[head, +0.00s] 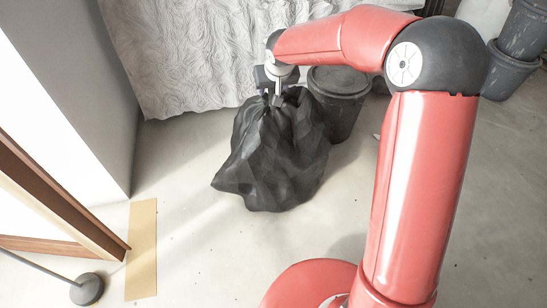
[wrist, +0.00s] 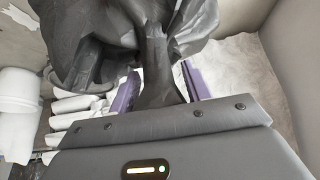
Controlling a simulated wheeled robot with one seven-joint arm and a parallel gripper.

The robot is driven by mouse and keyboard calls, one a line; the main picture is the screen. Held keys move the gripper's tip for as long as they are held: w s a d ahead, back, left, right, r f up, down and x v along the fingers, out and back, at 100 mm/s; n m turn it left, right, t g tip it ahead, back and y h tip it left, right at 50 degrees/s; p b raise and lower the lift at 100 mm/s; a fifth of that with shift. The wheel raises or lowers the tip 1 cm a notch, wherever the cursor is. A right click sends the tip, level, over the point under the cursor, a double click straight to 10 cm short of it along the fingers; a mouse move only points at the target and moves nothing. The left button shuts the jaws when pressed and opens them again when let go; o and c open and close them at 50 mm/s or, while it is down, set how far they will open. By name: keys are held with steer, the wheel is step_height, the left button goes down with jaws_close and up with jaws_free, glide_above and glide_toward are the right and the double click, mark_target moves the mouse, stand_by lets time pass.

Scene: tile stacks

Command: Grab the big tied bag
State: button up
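The big tied bag (head: 275,155) is black and crumpled. It stands upright on the floor in the head view, with its gathered neck at the top. My gripper (head: 274,98) is at that neck, reaching in from above. In the wrist view, the bag (wrist: 92,35) fills the upper part, and its narrow neck runs down between the two purple fingers of my gripper (wrist: 159,69). The fingers stand apart on either side of the neck, with small gaps showing near the tips. In the head view the fingers are mostly hidden by the wrist and bag.
A dark lidded bin (head: 340,98) stands close behind the bag to the right. A pale textured curtain (head: 190,55) hangs behind. More dark buckets (head: 520,45) stand at the far right. A wooden frame (head: 60,200) is at the left. The floor in front of the bag is clear.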

jaws_close()
steer(key=shift+r, duration=0.2)
